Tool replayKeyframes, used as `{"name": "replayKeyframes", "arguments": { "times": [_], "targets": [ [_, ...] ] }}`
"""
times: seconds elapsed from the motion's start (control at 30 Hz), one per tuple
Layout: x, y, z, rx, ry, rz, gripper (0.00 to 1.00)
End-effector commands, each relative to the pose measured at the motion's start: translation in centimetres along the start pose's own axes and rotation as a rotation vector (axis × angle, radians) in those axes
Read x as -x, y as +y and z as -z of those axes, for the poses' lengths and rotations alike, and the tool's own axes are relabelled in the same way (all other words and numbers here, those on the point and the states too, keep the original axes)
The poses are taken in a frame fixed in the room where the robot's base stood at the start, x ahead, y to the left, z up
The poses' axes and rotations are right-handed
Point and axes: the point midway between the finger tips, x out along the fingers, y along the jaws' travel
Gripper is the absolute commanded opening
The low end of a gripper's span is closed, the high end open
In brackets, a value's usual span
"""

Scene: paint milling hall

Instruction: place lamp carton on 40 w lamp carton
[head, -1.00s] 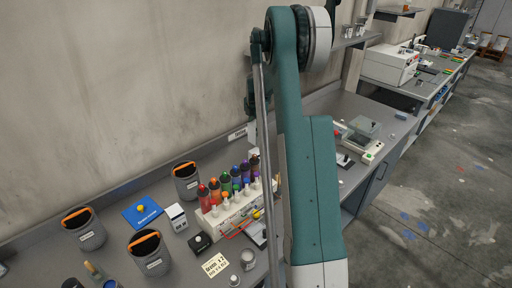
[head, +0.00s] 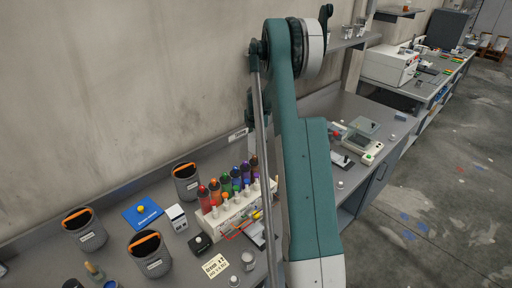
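A small white carton with dark blue markings (head: 177,217) stands upright on the grey bench, between a blue pad and the paint bottle rack. It may be one of the lamp cartons, but its print is too small to read. I cannot make out a second lamp carton. My arm rises through the middle of the view and hides part of the bench behind it. My gripper is not visible, so I cannot tell what it holds.
Several dark pots with orange bands (head: 186,182) stand on the left of the bench. A white rack (head: 222,222) holds colored bottles. A dark block with a white knob (head: 200,243) sits before it. A balance (head: 361,147) stands right of my arm. A shelf (head: 352,42) hangs behind.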

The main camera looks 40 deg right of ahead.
Motion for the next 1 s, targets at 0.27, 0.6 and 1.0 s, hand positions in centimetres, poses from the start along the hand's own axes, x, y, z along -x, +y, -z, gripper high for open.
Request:
{"name": "replayKeyframes", "arguments": {
  "times": [0.27, 0.6, 1.0],
  "targets": [
    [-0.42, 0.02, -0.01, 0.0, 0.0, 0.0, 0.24],
    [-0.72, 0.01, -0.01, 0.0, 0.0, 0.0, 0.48],
    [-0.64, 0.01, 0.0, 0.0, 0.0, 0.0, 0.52]
  ]
}}
